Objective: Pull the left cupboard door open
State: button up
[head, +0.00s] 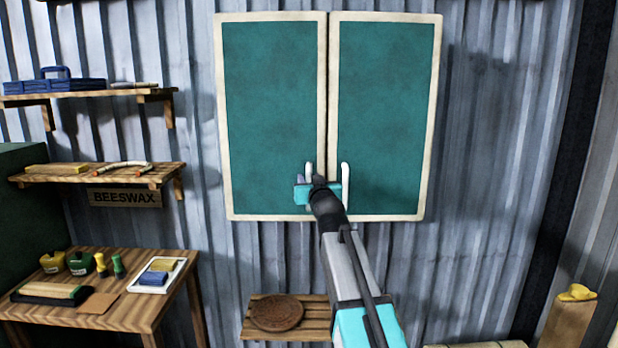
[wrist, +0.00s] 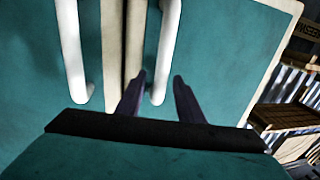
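The cupboard on the wall has two teal doors with cream frames, and both look shut. The left door (head: 270,100) has a white upright handle (head: 309,168), partly hidden by my gripper (head: 314,190) in the head view. The right door (head: 385,100) has its own white handle (head: 346,184), just right of my gripper. The wrist view looks turned over, with the left door's handle (wrist: 168,40) on the right and the right door's handle (wrist: 70,50) on the left. My gripper (wrist: 160,76) is open there, its dark fingers on either side of the left door's handle, with gaps showing.
Two wall shelves (head: 100,172) and a workbench (head: 110,310) with small pots and trays stand at the left. A low slatted shelf (head: 255,325) with a round brown disc (head: 277,313) is below the cupboard. The wall right of the cupboard is bare.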

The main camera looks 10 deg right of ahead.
jog(key=shift+w, duration=0.55)
grip_shut()
jog(key=shift+s, duration=0.1)
